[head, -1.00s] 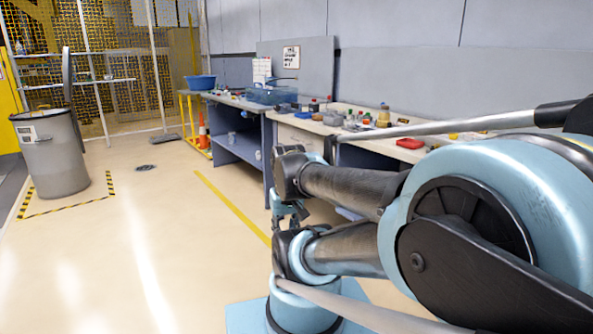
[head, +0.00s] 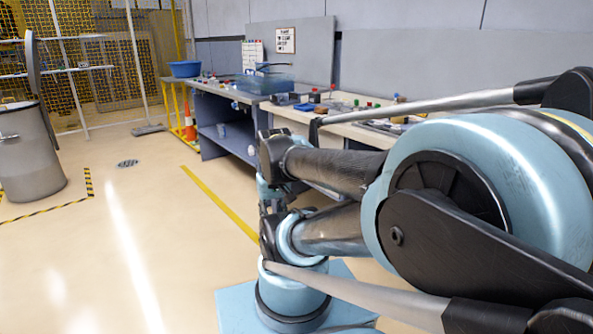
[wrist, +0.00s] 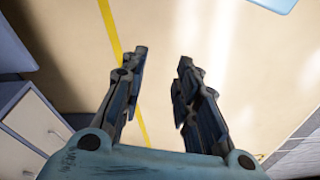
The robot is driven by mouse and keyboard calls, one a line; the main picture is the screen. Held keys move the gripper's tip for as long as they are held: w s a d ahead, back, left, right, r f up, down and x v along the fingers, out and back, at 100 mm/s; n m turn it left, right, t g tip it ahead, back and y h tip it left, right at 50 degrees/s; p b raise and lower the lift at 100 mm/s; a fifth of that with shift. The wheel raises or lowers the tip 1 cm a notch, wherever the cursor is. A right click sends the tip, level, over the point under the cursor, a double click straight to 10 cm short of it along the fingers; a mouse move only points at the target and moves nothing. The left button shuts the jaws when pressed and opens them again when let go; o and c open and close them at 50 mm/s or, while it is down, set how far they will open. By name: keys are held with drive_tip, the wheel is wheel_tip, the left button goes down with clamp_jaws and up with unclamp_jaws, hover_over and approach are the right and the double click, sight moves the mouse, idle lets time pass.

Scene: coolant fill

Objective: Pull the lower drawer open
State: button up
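My gripper (wrist: 160,85) is open and empty in the wrist view, its two dark fingers apart above bare floor. Two drawer fronts show there in part; I cannot tell which is the lower drawer. In the head view, the bench with drawers (head: 352,135) is on the right, and my arm hides most of its front. The lower drawer cannot be made out there.
A grey bin (head: 28,150) stands at the left. Small parts and bottles clutter the bench top. The floor with its yellow line (head: 215,200) is clear in the middle.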

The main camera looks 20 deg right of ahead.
drive_tip(key=w+d+r+h, duration=0.2)
drive_tip(key=w+d+r, duration=0.15)
drive_tip(key=w, duration=0.35)
drive_tip(key=w+d+r+h, duration=0.2)
drive_tip(key=w+d+r, duration=0.15)
drive_tip(key=w, duration=0.45)
drive_tip(key=w+d+n+t+h, duration=0.1)
drive_tip(key=w+d+h, duration=0.15)
drive_tip(key=w, duration=0.75)
drive_tip(key=w+d+n+h, duration=0.1)
drive_tip(key=w+d, duration=0.2)
drive_tip(key=w, duration=0.7)
drive_tip(key=w+d+f+t+h, duration=0.15)
drive_tip(key=w+f, duration=0.25)
drive_tip(key=w, duration=0.5)
drive_tip(key=w+d+f+g+h, duration=0.15)
drive_tip(key=w+f, duration=0.25)
drive_tip(key=w, duration=0.4)
drive_tip(key=w+d+f+n+t+h, duration=0.15)
drive_tip(key=w+f, duration=0.25)
drive_tip(key=f, duration=0.4)
drive_tip(key=w+f+t+h, duration=0.1)
drive_tip(key=w+f+h, duration=0.2)
drive_tip(key=w+f, duration=0.3)
drive_tip(key=x, duration=0.5)
drive_tip(key=s+f+x, duration=0.1)
drive_tip(key=x, duration=1)
drive_tip(key=shift+d+f, duration=0.3)
drive_tip(key=shift+d, duration=0.1)
drive_tip(key=shift+c, duration=0.6)
